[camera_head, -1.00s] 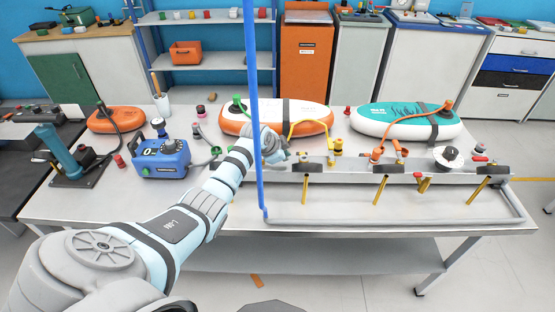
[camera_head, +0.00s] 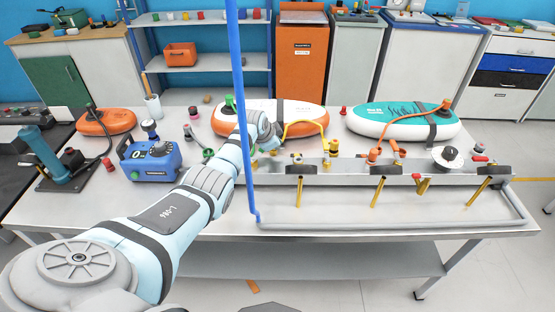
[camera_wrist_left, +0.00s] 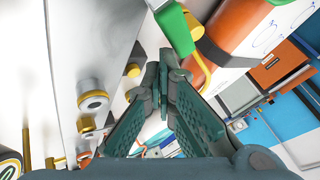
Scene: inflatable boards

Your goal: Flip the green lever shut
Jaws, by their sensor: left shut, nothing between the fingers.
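The green lever (camera_wrist_left: 174,26) shows at the top of the left wrist view, close to my gripper, with a pale block and gold part at its upper end. In the head view I cannot make it out behind my arm and gripper. In the head view my left gripper (camera_head: 268,138) is over the left end of the grey manifold (camera_head: 340,171), in front of the orange and white board. My right gripper is out of view.
The orange and white board (camera_head: 300,112) and teal board (camera_head: 392,116) lie behind the manifold. A blue pump (camera_head: 152,160) stands left of my arm. A blue pole (camera_head: 243,130) rises in front of my forearm. The bench front (camera_head: 345,210) is clear.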

